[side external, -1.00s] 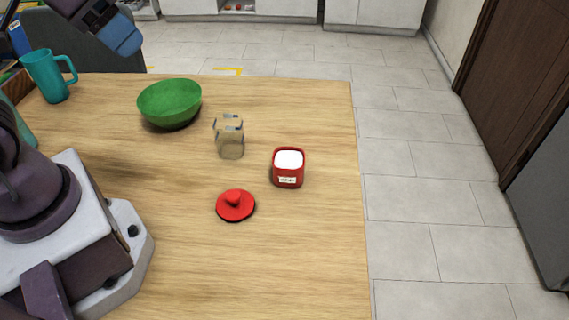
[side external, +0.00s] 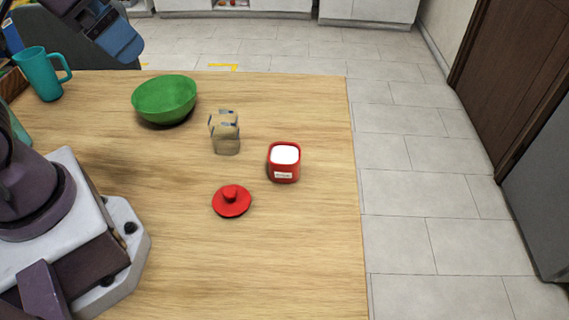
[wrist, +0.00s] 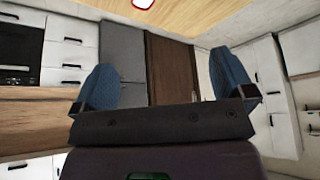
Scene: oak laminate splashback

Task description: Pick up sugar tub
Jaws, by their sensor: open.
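The sugar tub (side external: 284,163) is a small red square tub with a white label and white contents, open at the top, upright near the table's right edge. Its likely lid, a red disc with a knob (side external: 232,201), lies apart on the table to its lower left. In the wrist view a bit of a red-rimmed white thing, likely the tub (wrist: 143,3), shows at the top edge. My gripper (wrist: 165,92) is open and empty, its two blue fingers wide apart. In the side view my arm is at the upper left, well away from the tub.
A clear glass jar (side external: 226,134) stands just left of the tub. A green bowl (side external: 165,99) and a teal mug (side external: 42,74) stand further left. The wooden table (side external: 300,260) is clear in front and ends just right of the tub.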

